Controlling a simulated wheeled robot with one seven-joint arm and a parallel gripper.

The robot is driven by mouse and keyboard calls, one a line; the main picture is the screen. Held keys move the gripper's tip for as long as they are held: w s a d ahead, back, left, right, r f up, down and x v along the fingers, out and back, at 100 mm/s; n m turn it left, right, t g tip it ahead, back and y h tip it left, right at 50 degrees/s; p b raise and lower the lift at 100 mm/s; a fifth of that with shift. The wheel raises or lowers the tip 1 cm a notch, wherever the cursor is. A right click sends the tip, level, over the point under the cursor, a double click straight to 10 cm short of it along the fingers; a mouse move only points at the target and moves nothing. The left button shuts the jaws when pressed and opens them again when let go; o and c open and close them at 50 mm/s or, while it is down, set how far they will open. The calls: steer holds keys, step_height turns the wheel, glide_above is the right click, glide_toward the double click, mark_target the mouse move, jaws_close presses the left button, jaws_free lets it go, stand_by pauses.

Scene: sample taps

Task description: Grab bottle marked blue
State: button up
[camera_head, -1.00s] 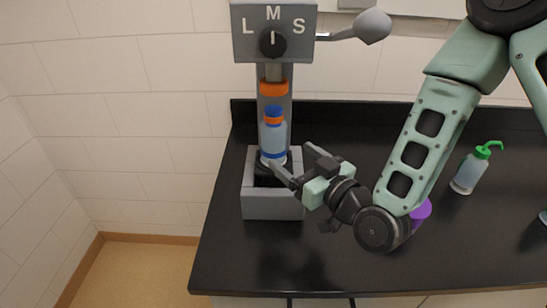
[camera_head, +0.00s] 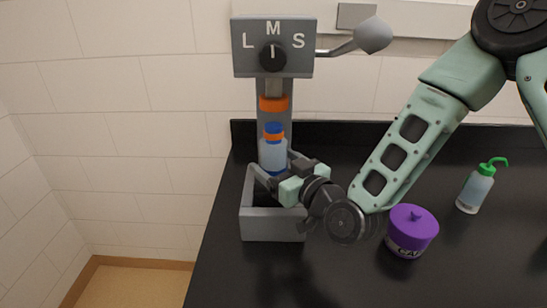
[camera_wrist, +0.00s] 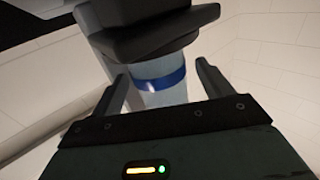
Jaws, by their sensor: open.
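The bottle marked blue (camera_head: 272,157) is pale and translucent, with a blue cap, an orange ring below it and a blue band low on its body. It stands upright in the grey tap station. The wrist view shows its blue band and body (camera_wrist: 160,82) between my fingers. My gripper (camera_head: 274,170) is open, with its fingers reaching up to the bottle's lower part, one on either side. I cannot tell whether either finger touches it. A dark part covers one end of the bottle in the wrist view.
The grey tap station has an M, L, S dial (camera_head: 272,57), a lever (camera_head: 372,36) and a grey open basin (camera_head: 270,227). A purple lidded jar (camera_head: 411,232) and a green-topped squeeze bottle (camera_head: 476,188) stand to the right. The black counter (camera_head: 340,275) is clear in front.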

steer(key=shift+w+a, duration=0.45)
steer(key=shift+w, duration=0.1)
steer(key=c, duration=1.2)
steer(key=shift+c, duration=0.6)
steer(key=shift+r, duration=0.1)
